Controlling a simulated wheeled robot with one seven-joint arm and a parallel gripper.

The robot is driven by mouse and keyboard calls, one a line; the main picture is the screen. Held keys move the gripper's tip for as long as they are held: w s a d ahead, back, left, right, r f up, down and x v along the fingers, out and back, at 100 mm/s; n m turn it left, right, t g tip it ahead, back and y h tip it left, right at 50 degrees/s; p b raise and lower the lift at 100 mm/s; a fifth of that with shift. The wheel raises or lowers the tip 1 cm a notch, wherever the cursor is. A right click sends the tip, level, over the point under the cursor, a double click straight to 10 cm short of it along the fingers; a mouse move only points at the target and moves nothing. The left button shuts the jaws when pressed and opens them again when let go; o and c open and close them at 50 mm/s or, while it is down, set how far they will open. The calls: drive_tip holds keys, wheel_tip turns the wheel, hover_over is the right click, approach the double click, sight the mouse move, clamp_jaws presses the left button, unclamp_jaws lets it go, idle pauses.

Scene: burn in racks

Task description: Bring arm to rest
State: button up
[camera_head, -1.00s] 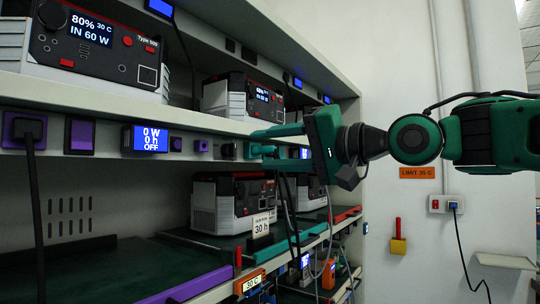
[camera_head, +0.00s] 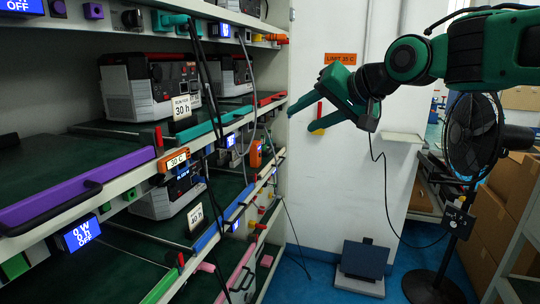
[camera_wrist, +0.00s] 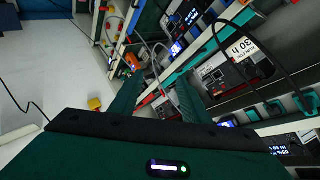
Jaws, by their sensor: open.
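My gripper (camera_head: 303,106) is in the upper middle of the head view, in front of the white wall at the right end of the racks. Its green fingers point left and are apart, with nothing between them. In the wrist view my gripper (camera_wrist: 152,100) shows two separated green fingers, with the racks beyond. My arm reaches in from the upper right, clear of the shelves.
The rack (camera_head: 289,25) fills the left with power units (camera_head: 150,87), a purple-edged tray (camera_head: 80,190) and hanging cables. A black fan (camera_head: 472,135) stands at the right near cardboard boxes (camera_head: 512,200). A scale-like platform (camera_head: 362,265) lies on the blue floor.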

drive_tip(key=s+d+f+m+g+h, duration=0.1)
drive_tip(key=s+d+f+g+h, duration=0.2)
drive_tip(key=d+f, duration=0.65)
drive_tip(key=s+d+f+m+h, duration=0.1)
drive_tip(key=s+d+f+h, duration=0.35)
drive_tip(key=d, duration=0.75)
drive_tip(key=s+d+f+m+g, duration=0.1)
drive_tip(key=s+d+f+g, duration=0.1)
drive_tip(key=s+f, duration=0.3)
drive_tip(key=s+d+f+g, duration=0.2)
drive_tip(key=s+d+f, duration=0.3)
drive_tip(key=s, duration=0.7)
drive_tip(key=s+d+f+m+g, duration=0.1)
drive_tip(key=s+d+f+g, duration=0.2)
drive_tip(key=s, duration=0.6)
wheel_tip(320, 180, down, 2)
drive_tip(key=shift+s+d+f+m, duration=0.2)
drive_tip(key=shift+d+f+m, duration=0.1)
drive_tip(key=shift+d, duration=0.1)
drive_tip(key=shift+w+f, duration=0.2)
drive_tip(key=shift+w, duration=0.45)
